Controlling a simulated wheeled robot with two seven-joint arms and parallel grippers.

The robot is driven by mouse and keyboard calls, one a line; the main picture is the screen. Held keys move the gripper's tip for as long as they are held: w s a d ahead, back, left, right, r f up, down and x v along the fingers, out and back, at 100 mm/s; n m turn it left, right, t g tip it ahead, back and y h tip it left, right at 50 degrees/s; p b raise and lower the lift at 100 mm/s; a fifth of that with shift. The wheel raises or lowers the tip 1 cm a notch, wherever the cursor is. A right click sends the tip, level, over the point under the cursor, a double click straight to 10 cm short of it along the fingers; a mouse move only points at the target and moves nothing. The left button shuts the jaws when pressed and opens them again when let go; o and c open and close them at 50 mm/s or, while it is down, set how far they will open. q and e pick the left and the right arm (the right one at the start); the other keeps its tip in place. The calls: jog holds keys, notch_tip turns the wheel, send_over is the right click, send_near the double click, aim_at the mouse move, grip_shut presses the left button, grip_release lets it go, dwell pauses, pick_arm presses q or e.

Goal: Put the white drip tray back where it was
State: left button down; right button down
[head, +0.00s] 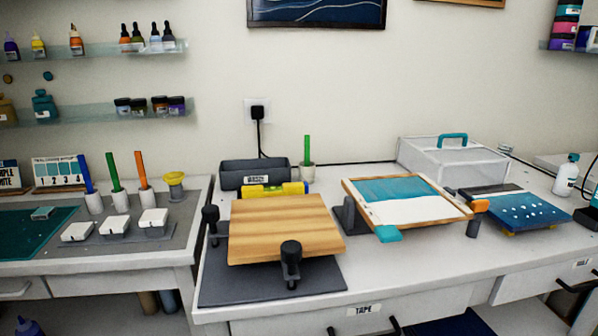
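I cannot make out a thing that is clearly a white drip tray in the head view. A wood-framed panel (462,207) with a teal upper part and a white lower part is propped at a tilt on the middle table. A teal tab sticks out at its front edge. A wooden board (285,225) sits on a dark base with black clamp knobs, to the left of the panel. Neither of my grippers is in view.
A clear box with a teal handle (453,141) stands behind the panel. A blue speckled panel (520,211) lies to the right. A dark bin (240,172) and a yellow level (274,190) are behind the board. Small white blocks (115,226) sit on the left table.

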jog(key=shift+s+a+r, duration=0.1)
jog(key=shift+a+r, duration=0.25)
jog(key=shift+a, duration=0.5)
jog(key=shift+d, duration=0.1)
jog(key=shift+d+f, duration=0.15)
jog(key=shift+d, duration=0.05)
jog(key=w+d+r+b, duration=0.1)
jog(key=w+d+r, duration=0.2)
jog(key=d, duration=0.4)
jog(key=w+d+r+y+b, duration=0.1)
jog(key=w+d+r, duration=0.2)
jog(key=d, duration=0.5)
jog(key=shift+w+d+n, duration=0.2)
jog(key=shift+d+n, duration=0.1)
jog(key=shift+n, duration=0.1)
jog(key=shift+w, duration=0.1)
